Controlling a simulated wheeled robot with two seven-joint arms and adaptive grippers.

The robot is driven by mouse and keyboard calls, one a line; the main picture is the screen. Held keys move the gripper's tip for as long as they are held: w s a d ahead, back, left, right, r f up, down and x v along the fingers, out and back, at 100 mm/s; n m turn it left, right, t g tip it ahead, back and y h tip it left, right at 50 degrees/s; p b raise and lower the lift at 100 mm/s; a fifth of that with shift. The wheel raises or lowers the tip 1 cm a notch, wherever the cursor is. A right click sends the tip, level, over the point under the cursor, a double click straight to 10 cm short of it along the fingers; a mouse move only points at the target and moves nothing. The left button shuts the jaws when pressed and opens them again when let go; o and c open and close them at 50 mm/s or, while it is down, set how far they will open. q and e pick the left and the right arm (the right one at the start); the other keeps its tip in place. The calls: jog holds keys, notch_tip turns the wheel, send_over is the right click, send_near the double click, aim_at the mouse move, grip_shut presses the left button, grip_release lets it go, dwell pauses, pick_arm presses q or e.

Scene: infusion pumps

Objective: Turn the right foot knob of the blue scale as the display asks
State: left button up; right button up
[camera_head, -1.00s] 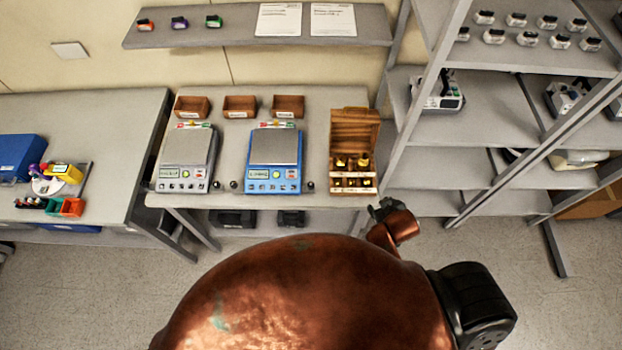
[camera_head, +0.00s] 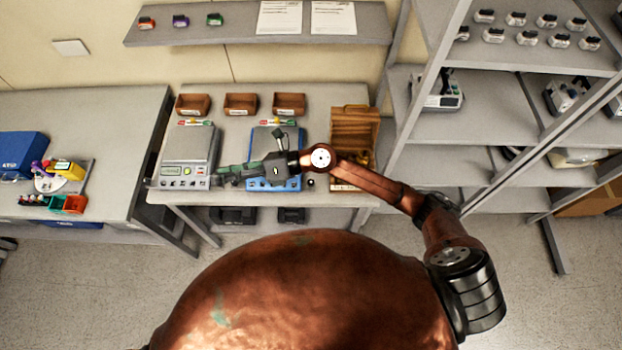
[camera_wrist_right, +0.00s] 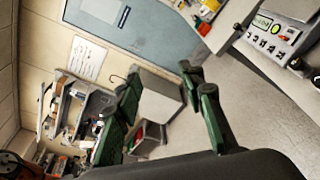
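The blue scale (camera_head: 292,184) stands on the middle table. My right gripper (camera_head: 222,175) lies across its front and pan from the right, hiding its display and much of its body. Its right foot knob (camera_head: 310,184) shows as a small dark knob just right of the scale, apart from the gripper. The left knob is hidden behind the fingers. The fingers point left toward the grey scale (camera_head: 188,145). In the right wrist view the green fingers (camera_wrist_right: 162,75) are spread with nothing between them. My left gripper is not in view.
A wooden box (camera_head: 355,122) with an open lid stands right of the blue scale, partly behind my right arm. Small brown bins (camera_head: 240,104) line the table's back. A metal shelf rack (camera_head: 425,90) stands at the right. A side table (camera_head: 90,120) stands left.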

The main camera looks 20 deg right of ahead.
notch_tip(320, 180, down, 7)
jog(key=s+d+n+g+h, duration=0.1)
jog(key=n+g+h, duration=0.1)
jog(key=n+h, duration=0.6)
jog(key=h, duration=0.8)
send_over(311, 182)
jog(key=shift+g, duration=0.3)
notch_tip(311, 182, down, 12)
jog(key=shift+r, duration=0.25)
jog(key=shift+w+d+f+p, duration=0.1)
jog(key=shift+d+f+p, duration=0.05)
jog(key=shift+f+p, duration=0.95)
jog(key=shift+f, duration=2.7)
grip_shut()
